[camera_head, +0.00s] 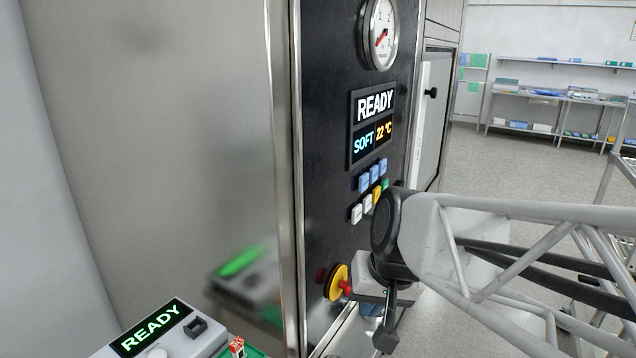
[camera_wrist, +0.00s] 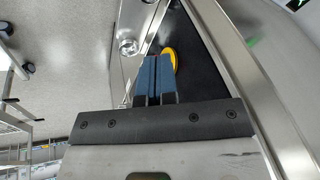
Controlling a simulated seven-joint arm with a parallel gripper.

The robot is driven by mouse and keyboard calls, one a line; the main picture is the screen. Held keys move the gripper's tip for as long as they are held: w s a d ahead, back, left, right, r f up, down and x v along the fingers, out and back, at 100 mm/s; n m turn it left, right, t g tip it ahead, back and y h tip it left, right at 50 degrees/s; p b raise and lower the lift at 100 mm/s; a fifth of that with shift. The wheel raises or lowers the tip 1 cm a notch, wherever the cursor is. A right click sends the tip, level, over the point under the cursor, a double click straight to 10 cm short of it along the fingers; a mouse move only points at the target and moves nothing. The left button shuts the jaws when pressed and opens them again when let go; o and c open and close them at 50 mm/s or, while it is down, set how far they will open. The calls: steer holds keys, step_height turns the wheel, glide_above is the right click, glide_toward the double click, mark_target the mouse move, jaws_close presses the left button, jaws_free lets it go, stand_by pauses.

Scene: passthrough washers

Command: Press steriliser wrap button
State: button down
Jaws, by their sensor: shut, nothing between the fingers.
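The black steriliser panel (camera_head: 335,240) stands upright in the head view. Its display (camera_head: 373,128) reads READY, SOFT and 22 °C. Below it is a cluster of small buttons: blue buttons (camera_head: 369,176), white buttons (camera_head: 357,213), a yellow button (camera_head: 377,194) and a green one (camera_head: 385,184). Their labels are too small to read, so I cannot tell which is wrap. My arm's dark joint hides the cluster's lower right. My gripper (camera_head: 370,309) is low by the panel, below the buttons, and partly hidden. In the wrist view its blue fingers (camera_wrist: 157,57) are together and empty.
A red knob on a yellow disc (camera_head: 338,283) sits low on the panel, near my gripper; the yellow disc (camera_wrist: 171,55) also shows in the wrist view. A gauge (camera_head: 380,34) is above the display. A grey box (camera_head: 160,335) reading READY stands front left.

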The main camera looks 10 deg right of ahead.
mark_target(364, 183)
steer(key=w+d+r+m+t, duration=0.3)
steer(key=w+d+m, duration=0.3)
steer(key=w+d, duration=0.4)
steer(key=w+d+r+m+t, duration=0.4)
steer(key=w+d+m, duration=0.2)
steer(key=w+d, duration=0.3)
steer(key=shift+w+d+r+t, duration=0.2)
steer(key=shift+w+d+t, duration=0.2)
steer(key=shift+w, duration=0.25)
steer(key=shift+w+a, duration=0.1)
steer(key=shift+a, duration=0.05)
steer(key=w+a, duration=0.6)
steer(key=shift+w+a, duration=0.55)
steer(key=shift+w, duration=0.05)
stand_by(3.1)
steer(key=shift+s+d, duration=0.1)
stand_by(0.3)
steer(key=shift+s+d, duration=0.45)
steer(key=shift+s, duration=0.05)
